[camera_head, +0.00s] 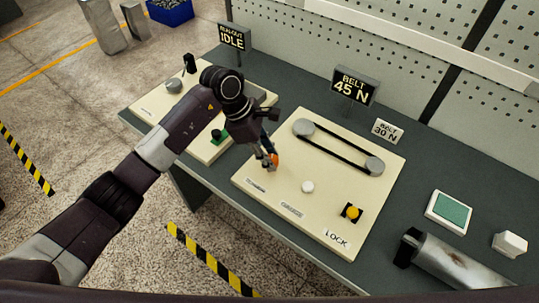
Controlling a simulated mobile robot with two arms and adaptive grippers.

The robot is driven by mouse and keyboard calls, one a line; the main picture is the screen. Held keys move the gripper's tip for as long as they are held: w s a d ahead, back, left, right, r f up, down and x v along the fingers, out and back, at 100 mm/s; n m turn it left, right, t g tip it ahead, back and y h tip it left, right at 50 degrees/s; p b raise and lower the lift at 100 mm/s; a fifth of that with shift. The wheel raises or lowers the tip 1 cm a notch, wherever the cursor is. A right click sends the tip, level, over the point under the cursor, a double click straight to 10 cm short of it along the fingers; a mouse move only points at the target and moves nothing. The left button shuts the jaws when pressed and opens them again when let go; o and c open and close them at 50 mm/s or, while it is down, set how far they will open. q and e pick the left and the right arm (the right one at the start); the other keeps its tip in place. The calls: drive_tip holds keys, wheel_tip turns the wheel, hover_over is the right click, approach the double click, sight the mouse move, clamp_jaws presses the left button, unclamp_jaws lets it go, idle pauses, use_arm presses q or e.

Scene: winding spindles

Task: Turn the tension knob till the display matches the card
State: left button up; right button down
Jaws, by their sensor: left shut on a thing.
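The cream panel (252,188) on the bench carries a belt loop (338,147) on two pulleys. The display (353,87) behind it reads "BELT 45 N". The small white card (387,131) to its right reads "30 N". My left gripper (269,158) comes down at the panel's left side, above a label that seems to read "TENSION". It is shut on the orange tension knob (274,160), which its fingers partly hide. My right gripper is out of view.
A white button (307,187) and a yellow button (351,213) by the "LOCK" label sit on the panel. A second panel (150,105) with an "IDLE" display (233,37) stands left. A metal cylinder (455,262), a green-topped pad (450,211) and a white block (509,243) are right.

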use_arm(q)
drive_tip(key=shift+n, duration=0.3)
drive_tip(key=n+t+b, duration=0.1)
drive_tip(key=n+b, duration=0.1)
drive_tip(key=n, duration=0.1)
drive_tip(key=shift+s+f+n+t, duration=0.1)
drive_tip(key=shift+n+t, duration=0.2)
drive_tip(key=n+b, duration=0.1)
drive_tip(key=n, duration=0.1)
drive_tip(key=n+t+b, duration=0.1)
drive_tip(key=n+b, duration=0.1)
drive_tip(key=shift+s+t+y, duration=0.1)
drive_tip(key=shift+t+y, duration=0.2)
drive_tip(key=shift+y, duration=0.1)
drive_tip(key=n+b, duration=0.2)
drive_tip(key=n, duration=0.1)
drive_tip(key=n+t+y+b, duration=0.1)
drive_tip(key=n+b, duration=0.1)
drive_tip(key=shift+s+d+n+y+b, duration=0.1)
drive_tip(key=shift+d+n+y+b, duration=0.1)
drive_tip(key=shift+n+y+b, duration=0.15)
drive_tip(key=shift+d+n+t+y+b, duration=0.1)
drive_tip(key=shift+n+t+y+b, duration=0.45)
drive_tip(key=shift+n+b, duration=1.15)
drive_tip(key=shift+n+g, duration=0.25)
drive_tip(key=shift+n, duration=0.1)
drive_tip(key=o, duration=1.1)
drive_tip(key=shift+o, duration=0.2)
